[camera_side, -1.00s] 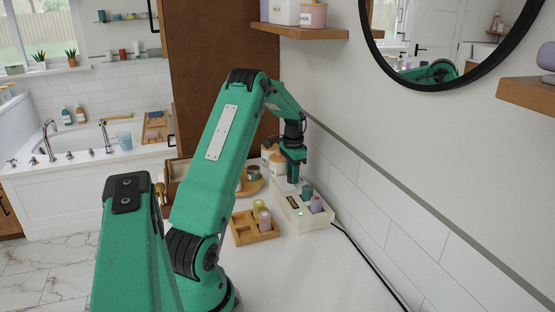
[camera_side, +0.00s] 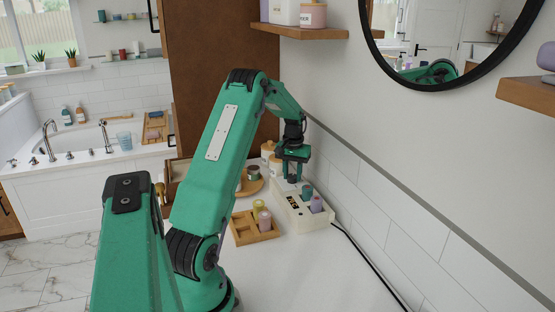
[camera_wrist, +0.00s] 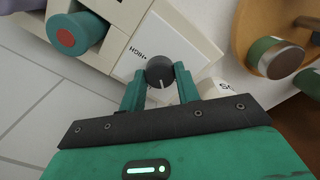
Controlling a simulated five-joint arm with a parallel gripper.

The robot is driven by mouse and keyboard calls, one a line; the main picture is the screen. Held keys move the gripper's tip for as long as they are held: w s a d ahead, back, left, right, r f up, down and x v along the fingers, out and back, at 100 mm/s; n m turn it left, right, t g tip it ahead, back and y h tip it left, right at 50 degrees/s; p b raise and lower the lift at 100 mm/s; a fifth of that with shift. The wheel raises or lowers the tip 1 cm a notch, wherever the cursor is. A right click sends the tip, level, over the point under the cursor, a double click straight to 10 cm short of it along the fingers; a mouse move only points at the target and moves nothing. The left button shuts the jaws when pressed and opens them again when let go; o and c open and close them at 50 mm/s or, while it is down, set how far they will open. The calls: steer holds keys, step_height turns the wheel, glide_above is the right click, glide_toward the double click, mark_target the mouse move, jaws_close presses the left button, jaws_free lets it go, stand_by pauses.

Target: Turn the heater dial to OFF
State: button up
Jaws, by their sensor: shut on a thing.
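The heater (camera_side: 318,222) is a white box on the counter by the tiled wall, holding a teal and a lilac roller in its top. Its dark round dial (camera_wrist: 160,70) shows in the wrist view, with a pale pointer mark towards my gripper and a label that seems to read HIGH beside it. My gripper (camera_wrist: 160,88) is shut on the dial, one teal finger on each side. In the side view my gripper (camera_side: 292,178) is at the far end of the heater and hides the dial. No OFF label is readable.
A wooden tray (camera_side: 243,236) with rollers stands left of the heater. Jars stand on a round wooden board (camera_side: 250,187) behind. A black cable (camera_side: 372,262) runs along the wall. The front counter (camera_side: 290,275) is clear.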

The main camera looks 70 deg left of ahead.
mark_target(292, 176)
steer(key=n, duration=0.3)
steer(key=shift+n, duration=0.4)
steer(key=n, duration=0.4)
steer(key=shift+r, duration=0.1)
steer(key=o, duration=1)
steer(key=shift+r, duration=3.85)
